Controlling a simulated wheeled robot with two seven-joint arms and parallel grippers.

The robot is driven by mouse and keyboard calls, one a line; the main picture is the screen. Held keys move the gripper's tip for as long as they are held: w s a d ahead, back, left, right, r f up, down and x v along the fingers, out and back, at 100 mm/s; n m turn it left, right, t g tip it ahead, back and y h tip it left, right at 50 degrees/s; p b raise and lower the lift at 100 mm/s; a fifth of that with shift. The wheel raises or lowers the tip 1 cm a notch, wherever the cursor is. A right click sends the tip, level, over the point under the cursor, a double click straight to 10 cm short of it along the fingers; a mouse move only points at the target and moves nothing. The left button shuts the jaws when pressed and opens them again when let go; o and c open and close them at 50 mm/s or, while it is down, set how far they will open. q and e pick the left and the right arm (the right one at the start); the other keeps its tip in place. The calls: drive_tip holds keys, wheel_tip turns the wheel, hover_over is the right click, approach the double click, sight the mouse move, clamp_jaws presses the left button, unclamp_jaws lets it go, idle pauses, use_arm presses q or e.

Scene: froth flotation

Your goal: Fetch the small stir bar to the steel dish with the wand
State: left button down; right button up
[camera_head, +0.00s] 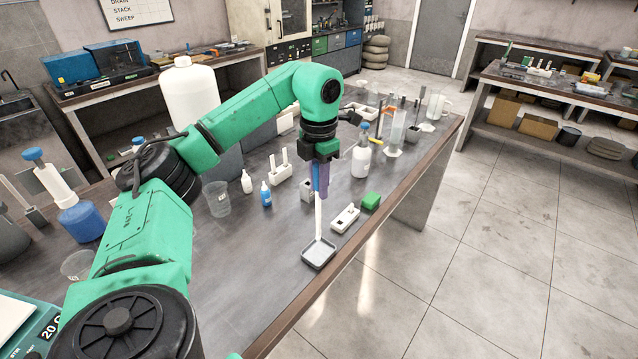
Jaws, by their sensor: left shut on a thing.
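My left gripper (320,188) is shut on the wand and points down over the bench. The wand (319,215) is a thin white rod, held roughly upright. Its lower end is at the back of the small square steel dish (318,255), near the bench's front edge. I cannot tell whether the tip touches the dish. I cannot make out the small stir bar; it may be hidden or too small. My right gripper is not in view.
A white device (345,218) and a green block (371,201) lie right of the dish. A blue-capped bottle (362,158) stands behind them. A clear beaker (217,199), a white dropper bottle (247,182) and a blue bottle (266,194) stand to the left. The bench front is clear.

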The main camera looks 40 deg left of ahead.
use_arm(q)
drive_tip(key=shift+f, duration=0.1)
drive_tip(key=shift+f+b, duration=2.25)
drive_tip(key=shift+f, duration=1.25)
drive_tip(key=shift+s+d+f, duration=0.1)
drive_tip(key=shift+s+f, duration=0.1)
drive_tip(key=shift+f, duration=0.05)
drive_tip(key=shift+r, duration=0.1)
